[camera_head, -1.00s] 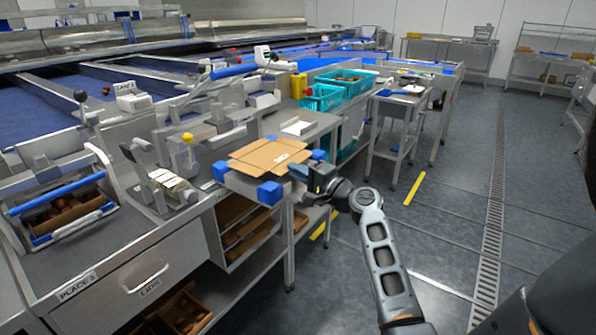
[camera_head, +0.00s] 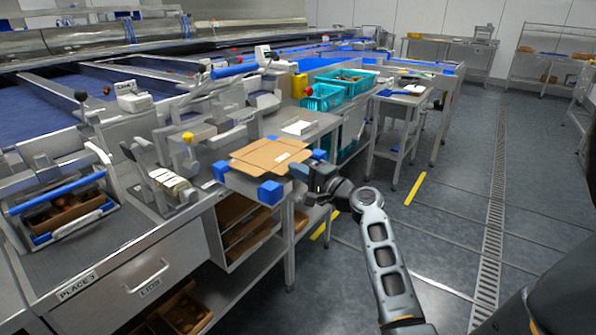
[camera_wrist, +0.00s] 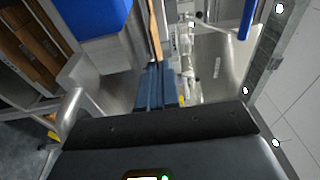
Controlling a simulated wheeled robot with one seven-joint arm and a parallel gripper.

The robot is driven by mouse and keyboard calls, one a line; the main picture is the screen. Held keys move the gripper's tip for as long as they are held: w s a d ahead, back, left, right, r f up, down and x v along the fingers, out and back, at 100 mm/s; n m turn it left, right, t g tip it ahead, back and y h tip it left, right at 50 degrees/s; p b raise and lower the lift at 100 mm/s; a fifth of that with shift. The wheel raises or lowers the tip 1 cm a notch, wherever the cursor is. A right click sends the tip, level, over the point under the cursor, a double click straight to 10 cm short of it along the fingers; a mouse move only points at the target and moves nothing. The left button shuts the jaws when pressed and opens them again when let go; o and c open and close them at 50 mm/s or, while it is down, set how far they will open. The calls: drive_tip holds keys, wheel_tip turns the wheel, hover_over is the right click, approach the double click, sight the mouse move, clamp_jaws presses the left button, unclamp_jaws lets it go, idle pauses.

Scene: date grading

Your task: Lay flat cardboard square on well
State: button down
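The flat tan cardboard square (camera_head: 268,155), with fold lines, lies roughly level between blue corner blocks (camera_head: 270,192) that mark the well on the metal bench. Whether it touches the well or sits slightly above it cannot be told. The well's opening is hidden under the cardboard. My gripper (camera_head: 302,172) is at the cardboard's right edge. In the wrist view, the dark blue fingers (camera_wrist: 156,88) are close together with the cardboard's thin edge (camera_wrist: 155,28) between them. A blue block (camera_wrist: 93,14) shows at upper left there.
A bench with a drawer and an angled box holder (camera_head: 62,212) stands at left. Shelves under the well hold cardboard boxes (camera_head: 238,222). Teal crates (camera_head: 325,97) stand behind on the bench. Open floor (camera_head: 450,220) lies to the right.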

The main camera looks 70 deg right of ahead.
drive_tip(key=shift+f, duration=0.15)
drive_tip(key=c, duration=1.3)
unclamp_jaws()
